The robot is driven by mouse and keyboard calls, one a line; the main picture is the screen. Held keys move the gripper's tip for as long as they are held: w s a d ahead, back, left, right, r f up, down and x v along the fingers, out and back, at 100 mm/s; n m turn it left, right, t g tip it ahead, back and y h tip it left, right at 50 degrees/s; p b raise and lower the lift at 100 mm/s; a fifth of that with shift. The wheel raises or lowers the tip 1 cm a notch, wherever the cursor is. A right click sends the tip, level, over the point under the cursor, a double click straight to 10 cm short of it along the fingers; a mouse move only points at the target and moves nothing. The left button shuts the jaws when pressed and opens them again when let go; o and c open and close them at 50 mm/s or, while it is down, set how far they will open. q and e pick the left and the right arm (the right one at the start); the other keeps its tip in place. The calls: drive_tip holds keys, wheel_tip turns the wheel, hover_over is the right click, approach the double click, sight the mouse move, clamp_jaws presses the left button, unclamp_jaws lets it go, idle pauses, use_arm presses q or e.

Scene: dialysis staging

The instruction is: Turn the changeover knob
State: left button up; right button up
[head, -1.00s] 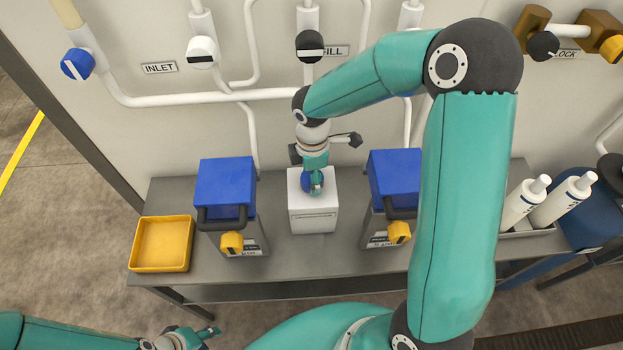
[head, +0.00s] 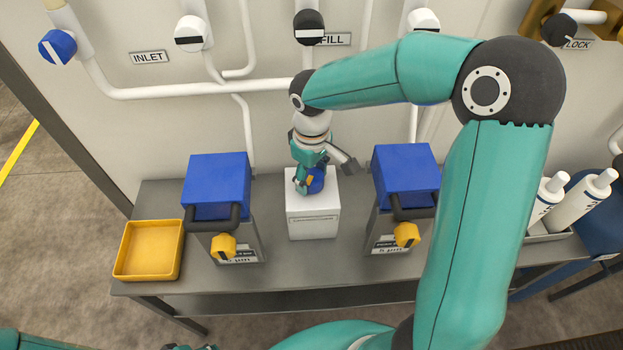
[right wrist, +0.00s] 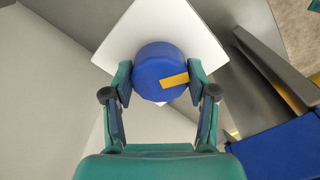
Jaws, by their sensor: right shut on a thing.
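The changeover knob (head: 316,180) is round and blue and sits on top of a white box (head: 314,222) in the middle of the bench. In the right wrist view the knob (right wrist: 160,72) has a yellow bar on its face, running from the centre toward the right. My right gripper (head: 309,182) is over the box with its fingers on the knob. In the right wrist view the right gripper (right wrist: 160,76) has one finger on each side of the knob, shut on it. My left gripper (head: 190,347) barely shows at the bottom edge; its jaws are cut off.
Two blue-topped units (head: 217,185) (head: 406,174) with yellow knobs flank the white box. A yellow tray (head: 149,250) lies at the bench's left end. White bottles (head: 582,200) stand at the right. Pipes and wall valves (head: 192,33) are behind.

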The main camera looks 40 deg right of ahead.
sight(311, 176)
drive_tip(key=shift+m+b, duration=0.7)
drive_tip(key=shift+m, duration=1.3)
drive_tip(key=o, duration=1.2)
drive_tip(key=shift+c, duration=0.2)
wheel_tip(311, 176, up, 12)
